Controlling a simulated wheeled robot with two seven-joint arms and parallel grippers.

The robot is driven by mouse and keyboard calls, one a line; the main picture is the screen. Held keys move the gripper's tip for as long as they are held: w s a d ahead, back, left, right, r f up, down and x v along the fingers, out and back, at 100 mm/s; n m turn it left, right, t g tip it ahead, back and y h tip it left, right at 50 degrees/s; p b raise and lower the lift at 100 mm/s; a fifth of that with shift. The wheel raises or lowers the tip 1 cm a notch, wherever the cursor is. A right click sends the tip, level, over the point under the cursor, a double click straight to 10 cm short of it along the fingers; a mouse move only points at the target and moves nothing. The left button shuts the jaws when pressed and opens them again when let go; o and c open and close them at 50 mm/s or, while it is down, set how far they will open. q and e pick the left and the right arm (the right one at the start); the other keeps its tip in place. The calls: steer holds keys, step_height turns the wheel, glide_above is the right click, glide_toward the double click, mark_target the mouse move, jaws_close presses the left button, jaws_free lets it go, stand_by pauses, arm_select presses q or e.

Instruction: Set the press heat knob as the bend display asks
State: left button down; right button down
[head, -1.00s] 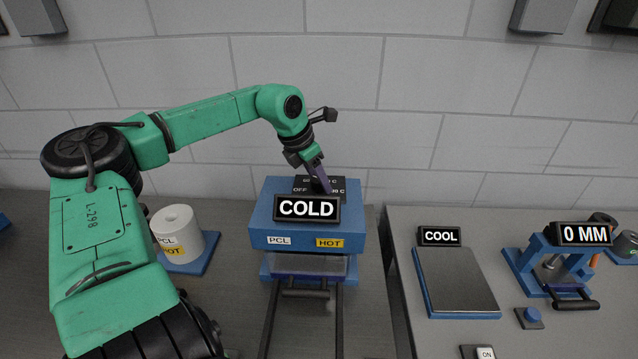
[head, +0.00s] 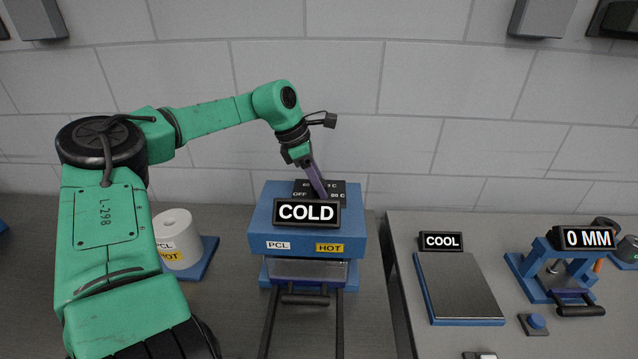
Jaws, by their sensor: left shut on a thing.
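The blue press (head: 262,218) stands in the middle of the left bench, with "PCL" and "HOT" labels on its front. Its display (head: 307,212) reads "COLD". Behind the display, on top of the press, is a dark dial plate (head: 338,187) with "OFF" and partly hidden temperature marks. My left gripper (head: 321,194) points down at this plate, its purple fingers shut on the heat knob. The knob itself is hidden behind the display and fingers, so its setting cannot be read. The bend display (head: 584,238) at the right reads "0 MM". My right gripper is not in view.
A white drum (head: 175,236) labelled "PCL" and "HOT" stands on a blue base at the left. A gap separates the benches.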

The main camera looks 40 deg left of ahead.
arm_select(q)
steer(key=shift+c, duration=1.7)
jaws_free()
steer(key=b+v, duration=0.2)
steer(key=v, duration=1.2)
steer(key=shift+r, duration=0.3)
steer(key=shift+s+f, duration=0.1)
steer(key=shift+s, duration=0.05)
